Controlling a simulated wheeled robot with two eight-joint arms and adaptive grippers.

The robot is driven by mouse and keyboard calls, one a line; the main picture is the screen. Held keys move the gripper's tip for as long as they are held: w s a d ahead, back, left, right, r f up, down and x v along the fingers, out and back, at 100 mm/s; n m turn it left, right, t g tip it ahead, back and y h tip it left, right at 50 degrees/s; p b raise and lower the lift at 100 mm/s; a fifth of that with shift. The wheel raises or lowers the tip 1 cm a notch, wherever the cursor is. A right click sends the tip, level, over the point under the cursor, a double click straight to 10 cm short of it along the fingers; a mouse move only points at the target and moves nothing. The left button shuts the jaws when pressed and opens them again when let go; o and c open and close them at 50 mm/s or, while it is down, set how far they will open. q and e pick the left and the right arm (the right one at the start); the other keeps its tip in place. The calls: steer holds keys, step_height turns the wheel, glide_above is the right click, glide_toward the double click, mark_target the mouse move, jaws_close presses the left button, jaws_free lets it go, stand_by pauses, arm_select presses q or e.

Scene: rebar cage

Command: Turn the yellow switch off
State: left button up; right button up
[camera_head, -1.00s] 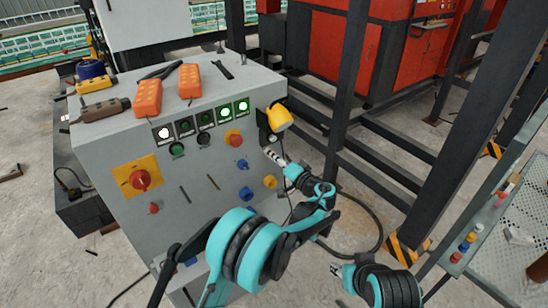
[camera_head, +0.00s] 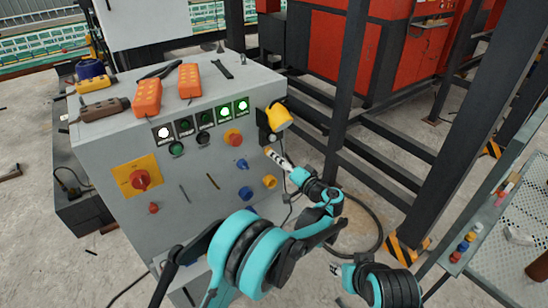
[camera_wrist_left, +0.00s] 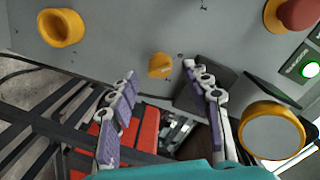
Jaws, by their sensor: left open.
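The yellow switch (camera_wrist_left: 160,65) is a small yellow knob on the grey panel. In the wrist view it shows ahead of and between the spread fingers of my left gripper (camera_wrist_left: 158,78), touching neither. In the head view my left gripper (camera_head: 280,160) is at the right edge of the grey control box (camera_head: 170,240), just below the yellow lamp-like fitting. The switch is hard to make out there, at the fingertips. My right gripper (camera_head: 336,269) is low, away from the box; its fingers are too small to read.
A round yellow knob (camera_head: 269,182), blue knobs (camera_head: 245,193) and a red rotary switch (camera_head: 140,180) are on the same panel. The yellow fitting (camera_head: 278,117) juts from the box's upper right corner. A dark post (camera_head: 350,80) stands right of the box.

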arm_select(q)
steer(key=v, duration=0.4)
steer(key=shift+s+r, duration=0.1)
steer(key=shift+s, duration=0.1)
steer(key=s+a+r+g, duration=0.1)
steer(key=a, duration=0.2)
steer(key=s+a+g+h, duration=0.1)
steer(key=a, duration=0.3)
steer(key=s+a+r+g, duration=0.1)
steer(key=a, duration=0.3)
steer(key=shift+s+a+r+h, duration=0.25)
steer(key=shift+s+r+h, duration=0.05)
steer(key=shift+r, duration=0.05)
steer(key=s+a+f+n+g+h, duration=0.1)
steer(key=s+a+g+h, duration=0.15)
steer(key=s+a, duration=0.5)
steer(key=s+a+n+g+h, duration=0.1)
steer(key=s+a+g+h, duration=0.2)
steer(key=s, duration=0.8)
steer(key=s+f+n+t+h, duration=0.1)
steer(key=s+f+h, duration=0.2)
steer(key=s, duration=0.8)
steer(key=shift+s+f+n+t, duration=0.2)
steer(key=shift+f+n+t, duration=0.2)
steer(key=shift+f, duration=0.2)
